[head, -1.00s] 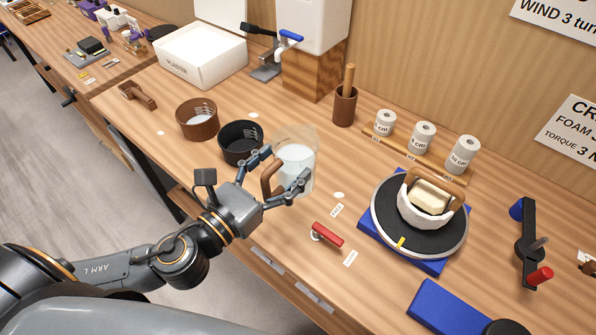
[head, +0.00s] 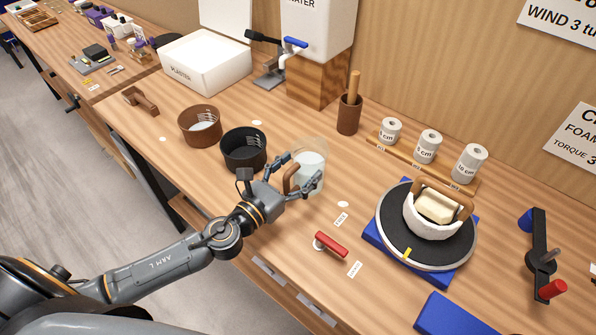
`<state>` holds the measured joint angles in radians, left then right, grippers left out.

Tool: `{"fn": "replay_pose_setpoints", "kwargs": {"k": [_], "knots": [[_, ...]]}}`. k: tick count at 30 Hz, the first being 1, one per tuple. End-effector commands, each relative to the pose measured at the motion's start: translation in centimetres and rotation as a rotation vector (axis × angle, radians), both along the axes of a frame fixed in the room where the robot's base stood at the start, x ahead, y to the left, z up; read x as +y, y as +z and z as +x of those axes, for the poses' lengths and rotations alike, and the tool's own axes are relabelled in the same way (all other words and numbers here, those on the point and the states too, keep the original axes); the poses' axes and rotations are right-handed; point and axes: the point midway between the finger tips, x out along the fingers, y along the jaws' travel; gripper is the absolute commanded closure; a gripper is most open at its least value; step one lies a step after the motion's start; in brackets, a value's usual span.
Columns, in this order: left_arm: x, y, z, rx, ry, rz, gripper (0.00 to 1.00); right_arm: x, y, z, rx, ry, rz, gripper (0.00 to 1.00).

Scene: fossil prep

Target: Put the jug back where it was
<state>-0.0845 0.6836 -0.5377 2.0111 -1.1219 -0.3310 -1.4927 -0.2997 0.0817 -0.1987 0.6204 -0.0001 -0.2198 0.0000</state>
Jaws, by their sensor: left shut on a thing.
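The clear jug (head: 311,168) has a brown handle (head: 290,178) and whitish contents. It is right of the black bowl in the head view. My left gripper (head: 305,175) is shut on the jug at its handle side, with the fingers partly covering it. The jug looks upright. I cannot tell whether its base touches the bench or is just above it. Several small white round spots mark the bench, one of them (head: 343,204) to the right of the jug. My right gripper is not in view.
A black bowl (head: 243,160) and a brown bowl (head: 191,139) stand left of the jug. A brown cup (head: 348,118) with a stick is behind it. A black turntable (head: 393,240) and a red-handled tool (head: 331,244) lie to the right and front. A white plaster box (head: 222,80) is behind.

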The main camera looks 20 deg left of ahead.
Motion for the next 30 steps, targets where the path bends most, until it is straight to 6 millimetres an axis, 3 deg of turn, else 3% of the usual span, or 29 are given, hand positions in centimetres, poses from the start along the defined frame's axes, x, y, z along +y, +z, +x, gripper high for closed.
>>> {"fn": "replay_pose_setpoints", "kwargs": {"k": [11,12,15,30], "knots": [[-0.01,-0.49,-0.01,-0.002,0.000,0.000,0.84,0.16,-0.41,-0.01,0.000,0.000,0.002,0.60],[-0.01,-0.54,-0.01,-0.001,0.000,0.001,0.26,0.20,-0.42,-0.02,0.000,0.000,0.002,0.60],[-0.01,-0.43,-0.03,-0.001,0.000,0.001,0.05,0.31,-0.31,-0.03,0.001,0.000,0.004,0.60],[0.24,-0.45,-0.69,0.002,0.000,0.002,0.05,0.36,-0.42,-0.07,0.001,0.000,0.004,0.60]]}}
